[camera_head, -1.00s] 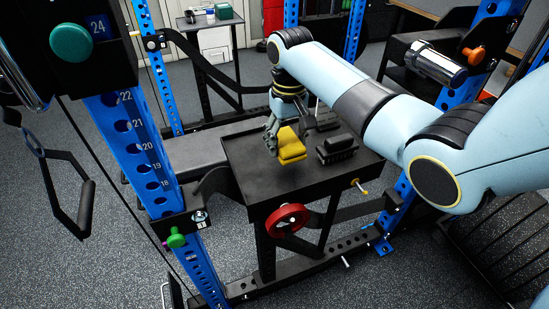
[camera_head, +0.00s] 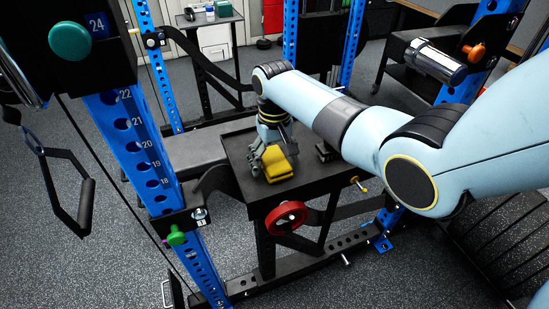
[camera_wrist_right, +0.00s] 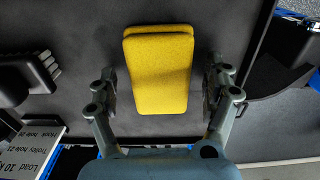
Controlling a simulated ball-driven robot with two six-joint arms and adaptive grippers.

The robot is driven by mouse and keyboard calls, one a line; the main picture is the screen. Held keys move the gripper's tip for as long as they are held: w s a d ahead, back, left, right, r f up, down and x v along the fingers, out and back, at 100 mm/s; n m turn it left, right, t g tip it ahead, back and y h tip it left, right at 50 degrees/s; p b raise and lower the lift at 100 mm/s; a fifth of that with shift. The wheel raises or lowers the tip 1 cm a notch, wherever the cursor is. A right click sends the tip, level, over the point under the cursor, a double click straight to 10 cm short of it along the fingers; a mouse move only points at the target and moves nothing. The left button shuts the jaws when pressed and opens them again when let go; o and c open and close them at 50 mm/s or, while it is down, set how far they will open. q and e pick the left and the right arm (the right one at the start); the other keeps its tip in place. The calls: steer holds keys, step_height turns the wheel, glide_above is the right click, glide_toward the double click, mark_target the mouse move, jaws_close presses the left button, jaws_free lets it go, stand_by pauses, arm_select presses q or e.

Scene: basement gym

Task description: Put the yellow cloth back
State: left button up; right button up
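The yellow cloth (camera_head: 278,166) is a folded pad lying on the black tray table (camera_head: 238,157) in the rack, near its front left part. In the right wrist view the cloth (camera_wrist_right: 158,80) shows two stacked layers, slightly offset. My right gripper (camera_head: 274,161) is over the cloth, pointing down. In the wrist view its fingers (camera_wrist_right: 163,88) stand on either side of the cloth, with a narrow dark gap at each side, so it is open around it. My left gripper is not in view.
A black block-like object (camera_head: 325,152) sits on the tray to the right, partly behind my arm. A label card (camera_wrist_right: 30,152) with text shows in the wrist view.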

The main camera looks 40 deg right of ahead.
mark_target(274, 159)
steer(key=shift+r, duration=0.15)
step_height(274, 159, up, 12)
steer(key=shift+p, duration=0.35)
stand_by(0.5)
